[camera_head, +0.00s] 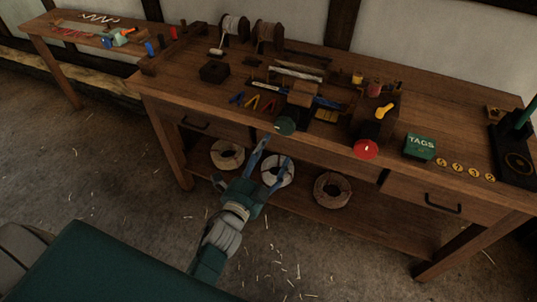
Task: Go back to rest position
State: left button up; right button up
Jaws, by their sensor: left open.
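My left gripper (270,157) is in front of the wooden workbench (440,105), near its front edge. Its two blue fingers are spread apart, with nothing seen held between them. The arm comes up from the lower left, and the fingers overlap the view of a pale rope coil (285,173) on the lower shelf. I cannot tell how far the fingers are from the bench front. My right gripper is not in view.
A second table (50,30) stands at the far left. The floor (110,170) at left is clear but for straw.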

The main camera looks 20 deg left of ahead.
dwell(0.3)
pick_arm(q)
jog(key=s+d+f+n+g, duration=0.1)
jog(key=s+f+n+g, duration=0.15)
jog(key=s+f, duration=0.65)
jog(key=s+f+n+g, duration=0.2)
jog(key=f+g, duration=0.2)
jog(key=f, duration=1.1)
jog(key=s+d+f+n+g, duration=0.1)
jog(key=s+f+n+g, duration=0.35)
jog(key=f, duration=0.85)
jog(key=s+a+f+n+g, duration=0.1)
jog(key=s+f, duration=0.4)
jog(key=s, duration=0.5)
jog(key=s+a+f+n+g, duration=0.2)
jog(key=s+f, duration=0.3)
jog(key=s, duration=0.6)
jog(key=s+a+f+n+g, duration=0.1)
jog(key=s+f, duration=0.4)
jog(key=s, duration=0.6)
jog(key=shift+a+f+n+g+y, duration=0.15)
jog(key=shift+a+n+g+y, duration=0.15)
jog(key=shift+a+g, duration=0.5)
jog(key=shift+d, duration=0.2)
